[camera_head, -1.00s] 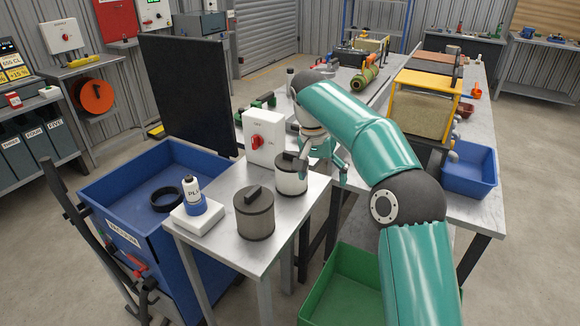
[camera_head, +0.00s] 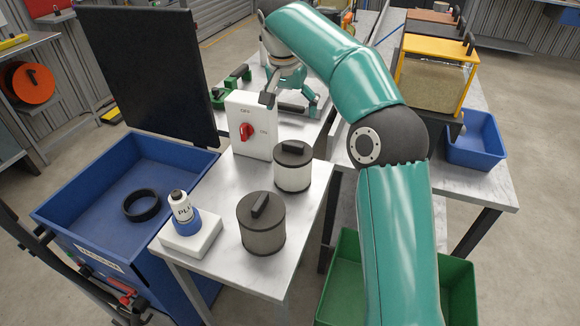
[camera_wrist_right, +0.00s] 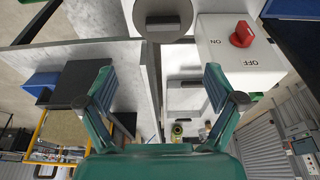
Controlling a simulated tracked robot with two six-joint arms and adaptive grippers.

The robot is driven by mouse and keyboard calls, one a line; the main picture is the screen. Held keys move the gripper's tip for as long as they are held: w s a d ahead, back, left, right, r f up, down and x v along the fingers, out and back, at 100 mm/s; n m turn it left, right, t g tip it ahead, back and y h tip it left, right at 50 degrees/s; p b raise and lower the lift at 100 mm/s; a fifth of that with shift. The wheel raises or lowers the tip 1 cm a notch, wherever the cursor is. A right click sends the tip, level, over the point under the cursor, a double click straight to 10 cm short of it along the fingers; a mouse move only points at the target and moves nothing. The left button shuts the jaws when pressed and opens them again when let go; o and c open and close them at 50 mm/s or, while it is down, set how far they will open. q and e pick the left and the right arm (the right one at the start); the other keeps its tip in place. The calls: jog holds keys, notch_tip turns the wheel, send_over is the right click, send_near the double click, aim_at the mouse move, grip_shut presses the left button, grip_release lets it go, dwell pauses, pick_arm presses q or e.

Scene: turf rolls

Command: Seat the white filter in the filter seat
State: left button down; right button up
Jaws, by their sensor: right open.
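The white filter (camera_head: 292,172), a pale cylinder with a dark lid and handle, stands upright on the small metal table. In the right wrist view, a round lid with a handle, likely its top, shows at the upper edge (camera_wrist_right: 163,20). My right gripper (camera_head: 291,100) is open and empty, behind and above the white filter, apart from it. Its spread fingers (camera_wrist_right: 156,88) also show in the wrist view. A black ring (camera_head: 142,218), possibly the filter seat, lies in the blue tub (camera_head: 75,228) at left. My left gripper is out of view.
A grey filter (camera_head: 262,232) stands at the table's front, beside a white block (camera_head: 190,243) carrying a bottle (camera_head: 182,208). A white switch box (camera_head: 248,128) with a red knob stands behind. A black upright panel (camera_head: 150,80) rises behind the tub. A green bin (camera_head: 342,290) sits below.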

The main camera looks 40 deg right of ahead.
jog(key=b, duration=0.1)
send_over(292, 144)
jog(key=s, duration=0.1)
jog(key=f, duration=0.7)
jog(key=shift+a+f, duration=0.1)
jog(key=shift+a, duration=0.15)
jog(key=shift+a+x, duration=0.2)
jog(key=shift+x, duration=1.2)
jog(key=shift+a+x, duration=0.25)
jog(key=shift+x, duration=1.15)
jog(key=shift+w, duration=0.1)
jog(key=c, duration=1.7)
grip_shut()
